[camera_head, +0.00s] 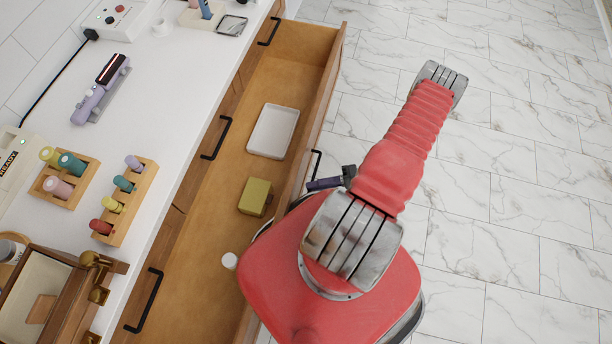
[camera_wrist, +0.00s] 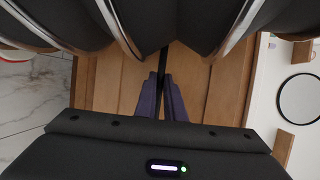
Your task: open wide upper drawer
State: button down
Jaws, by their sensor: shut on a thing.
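The wide upper drawer (camera_head: 290,85) is a wooden drawer pulled well out from the cabinet, with its inside showing in the head view. Its black bar handle (camera_head: 317,160) is on the outer front, partly hidden by my arm. My gripper (camera_head: 322,184) is at this handle, low beside the drawer front. In the wrist view the purple fingers (camera_wrist: 163,82) are closed together on the dark handle (camera_wrist: 163,58), against the wooden front. The exact contact is partly hidden.
In the drawer are a white tray (camera_head: 273,131), an olive box (camera_head: 255,197) and a small white round thing (camera_head: 229,261). The white counter (camera_head: 150,75) on the left holds wooden racks (camera_head: 130,205) and a purple device (camera_head: 102,90). Marble floor (camera_head: 500,200) on the right is clear.

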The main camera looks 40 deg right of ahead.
jog(key=shift+s+d+f, duration=0.15)
jog(key=shift+s+d, duration=0.1)
jog(key=shift+s, duration=0.25)
jog(key=c, duration=1.8)
grip_release()
jog(key=shift+c, duration=0.2)
jog(key=v, duration=1.4)
